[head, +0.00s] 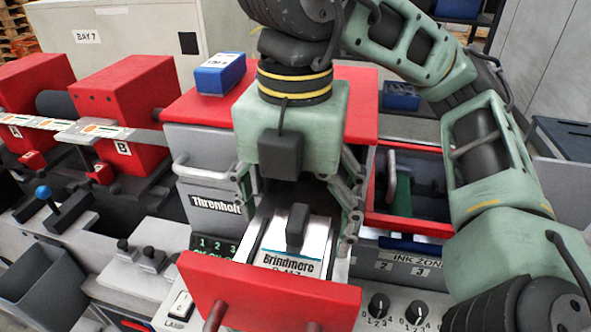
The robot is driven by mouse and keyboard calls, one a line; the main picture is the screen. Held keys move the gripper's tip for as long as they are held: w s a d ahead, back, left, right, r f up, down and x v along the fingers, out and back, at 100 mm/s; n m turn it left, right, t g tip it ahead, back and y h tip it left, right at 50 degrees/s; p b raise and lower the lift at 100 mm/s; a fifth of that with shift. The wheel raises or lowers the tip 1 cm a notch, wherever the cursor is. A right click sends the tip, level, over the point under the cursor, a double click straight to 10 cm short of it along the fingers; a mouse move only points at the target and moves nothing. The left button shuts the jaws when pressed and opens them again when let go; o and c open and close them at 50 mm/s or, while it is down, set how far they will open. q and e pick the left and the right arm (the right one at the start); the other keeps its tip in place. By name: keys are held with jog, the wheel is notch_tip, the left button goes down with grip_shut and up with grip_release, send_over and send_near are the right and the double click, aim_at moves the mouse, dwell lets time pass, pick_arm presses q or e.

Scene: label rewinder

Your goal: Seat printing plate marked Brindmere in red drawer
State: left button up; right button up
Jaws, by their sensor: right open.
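The printing plate marked Brindmere (277,261) is a pale plate with a dark upright knob. It lies inside the pulled-out red drawer (250,296), label side facing me. I cannot tell whether it sits fully flat on the drawer floor. My right gripper (297,216) is directly above the plate, pointing down. Its fingers are spread wide on either side of the knob, apart from it. The gripper body hides the back part of the drawer. My left gripper is not in view.
A Threnholt label (216,205) marks the cabinet left of the drawer. A blue box (220,74) stands on the red cabinet top. Right of the drawer is an open red-rimmed bay (408,224) above the ink zone panel (402,262). Levers and a grey bin (42,285) crowd the left.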

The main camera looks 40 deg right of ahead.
notch_tip(320, 180, up, 9)
jog(key=shift+r, duration=0.2)
dwell(0.3)
